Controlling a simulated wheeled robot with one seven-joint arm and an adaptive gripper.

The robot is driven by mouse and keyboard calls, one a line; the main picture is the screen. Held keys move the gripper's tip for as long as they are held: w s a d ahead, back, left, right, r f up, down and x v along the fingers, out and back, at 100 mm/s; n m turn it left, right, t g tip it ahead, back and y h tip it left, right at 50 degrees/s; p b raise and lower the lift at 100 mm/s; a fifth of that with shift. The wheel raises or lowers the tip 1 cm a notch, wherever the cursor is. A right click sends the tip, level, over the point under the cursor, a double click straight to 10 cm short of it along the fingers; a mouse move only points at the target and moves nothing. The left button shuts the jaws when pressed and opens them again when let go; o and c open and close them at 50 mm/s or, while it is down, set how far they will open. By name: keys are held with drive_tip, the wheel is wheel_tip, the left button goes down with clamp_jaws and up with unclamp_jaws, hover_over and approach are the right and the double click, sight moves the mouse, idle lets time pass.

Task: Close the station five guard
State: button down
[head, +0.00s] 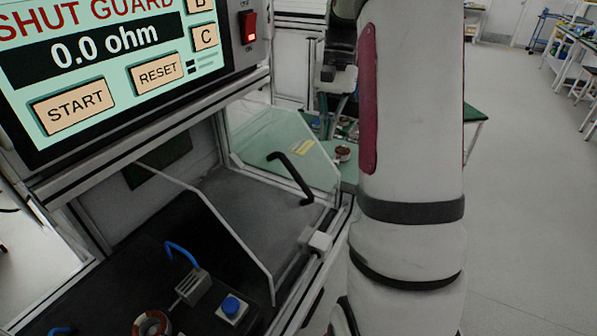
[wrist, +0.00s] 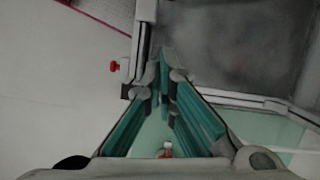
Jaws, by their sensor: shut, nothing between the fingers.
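The station guard (head: 285,140) is a clear greenish panel with a black bar handle (head: 290,178), at the right end of the test station in the head view. It stands away from the station front, and the grey bay beside it is exposed. In the wrist view, my gripper (wrist: 165,72) has its teal-padded fingers together at the tips with nothing between them. It is over the station's frame edge. My arm covers part of the head view, and I cannot tell whether the gripper touches the guard.
A screen (head: 95,70) reads "SHUT GUARD" and "0.0 ohm". A red switch (head: 249,27) is beside it. A copper ring (head: 151,324), a blue button (head: 231,306) and a clear divider edge (head: 235,235) are in the station. Open floor (head: 530,190) lies to the right.

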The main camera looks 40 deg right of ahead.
drive_tip(key=p+x, duration=0.1)
drive_tip(key=x, duration=0.8)
drive_tip(key=shift+s+a+f, duration=0.15)
drive_tip(key=shift+s+f, duration=0.05)
drive_tip(key=shift+f, duration=0.05)
drive_tip(key=shift+s+a+f+p, duration=0.1)
drive_tip(key=shift+s+a+p, duration=0.2)
drive_tip(key=shift+a, duration=0.25)
drive_tip(key=shift+s+a+f+p, duration=0.1)
drive_tip(key=shift+s+a+p, duration=0.15)
drive_tip(key=shift+a, duration=0.3)
drive_tip(key=shift+s+a+f, duration=0.2)
drive_tip(key=shift+s+a, duration=0.1)
drive_tip(key=shift+a, duration=0.35)
